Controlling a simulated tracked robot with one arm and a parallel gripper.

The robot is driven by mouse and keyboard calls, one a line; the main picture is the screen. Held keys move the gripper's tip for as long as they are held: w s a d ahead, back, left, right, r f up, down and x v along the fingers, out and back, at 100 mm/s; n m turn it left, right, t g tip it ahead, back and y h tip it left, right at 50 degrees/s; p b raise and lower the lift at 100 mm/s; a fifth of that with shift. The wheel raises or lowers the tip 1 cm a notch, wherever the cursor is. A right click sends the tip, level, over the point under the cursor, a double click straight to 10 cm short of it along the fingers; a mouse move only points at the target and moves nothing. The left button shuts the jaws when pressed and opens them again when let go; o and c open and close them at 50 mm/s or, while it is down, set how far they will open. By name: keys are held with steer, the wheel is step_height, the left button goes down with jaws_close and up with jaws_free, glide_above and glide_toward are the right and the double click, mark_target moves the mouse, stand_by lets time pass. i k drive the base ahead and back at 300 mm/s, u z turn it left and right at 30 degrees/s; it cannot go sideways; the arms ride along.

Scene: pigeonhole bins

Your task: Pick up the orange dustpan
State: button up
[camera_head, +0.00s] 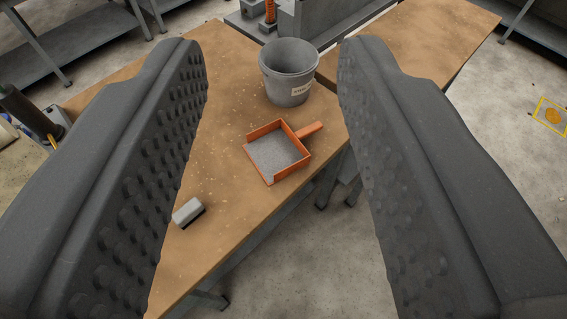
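The orange dustpan (304,157) lies on a brown wooden table, near the table's right edge. Its pan holds a layer of grey material, and its short handle points up and to the right. My gripper (268,62) is wide open, with a dark studded finger on each side of the picture. The dustpan shows between the two fingers, beyond them and below, and neither finger appears to touch it. Nothing is held.
A grey bucket (288,82) with a label stands just behind the dustpan. A small grey block (187,212) lies on the table (232,200) at the lower left. A second wooden table (425,45) adjoins at the back right. Concrete floor lies to the right.

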mark_target(276, 151)
steer(key=k, duration=0.9)
steer(key=z, duration=0.6)
steer(key=i, duration=2.2)
steer(key=u, duration=0.85)
